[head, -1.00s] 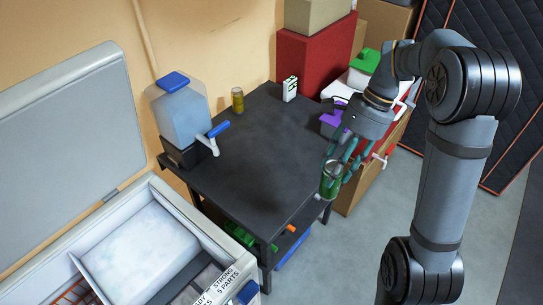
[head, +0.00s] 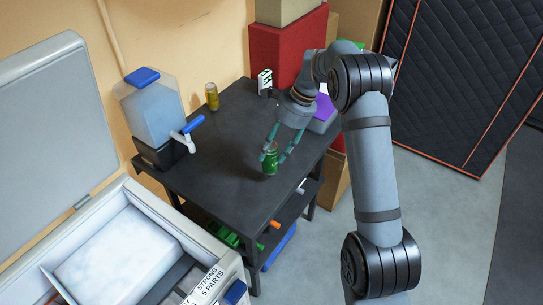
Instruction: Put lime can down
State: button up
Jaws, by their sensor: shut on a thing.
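The lime can (head: 270,160) is green with a pale metal top. My gripper (head: 277,150) is shut on it, with a teal finger on each side. The can is upright and appears over the right part of the dark table (head: 220,165). I cannot tell whether its base touches the tabletop or hangs just above it.
A small white-and-black carton (head: 265,82) and a purple item (head: 325,108) are behind my gripper. The table's middle is clear. An open cooler (head: 130,245) is at front left.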

aim_at(272, 159)
jog(key=shift+w+a+f, duration=0.15)
jog(key=shift+f, duration=1.95)
jog(key=shift+f, duration=0.15)
jog(key=o, duration=1.4)
jog(key=shift+c, duration=0.2)
jog(key=p+v, duration=0.1)
jog(key=v, duration=1.1)
jog(key=shift+r, duration=0.25)
